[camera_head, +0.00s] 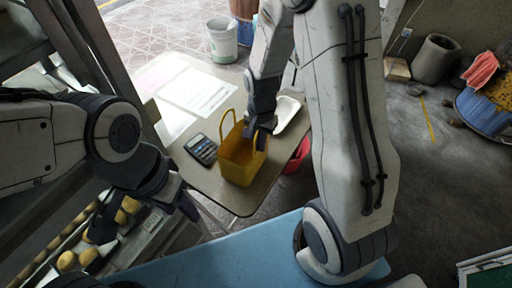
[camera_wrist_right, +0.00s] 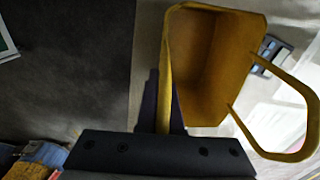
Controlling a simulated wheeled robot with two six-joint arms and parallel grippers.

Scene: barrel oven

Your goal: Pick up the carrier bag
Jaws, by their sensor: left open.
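The yellow carrier bag (camera_head: 238,168) stands upright on the small table, with its open top facing up and its two handles raised. My right gripper (camera_head: 259,136) is at the bag's right handle and partly covers it. In the right wrist view the handle passes between the two dark fingers of my right gripper (camera_wrist_right: 165,112), which are close against it. The bag's open inside (camera_wrist_right: 208,65) and its other handle show there too. My left gripper (camera_head: 147,221) is open and empty at the lower left, away from the bag.
The table (camera_head: 222,198) also holds a calculator (camera_head: 201,149), papers (camera_head: 195,90) and a white tray (camera_head: 287,113). A red container (camera_head: 297,157) is by the table's right side. A blue surface (camera_head: 235,250) lies in front. A shelf with round yellowish items (camera_head: 68,261) is at lower left.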

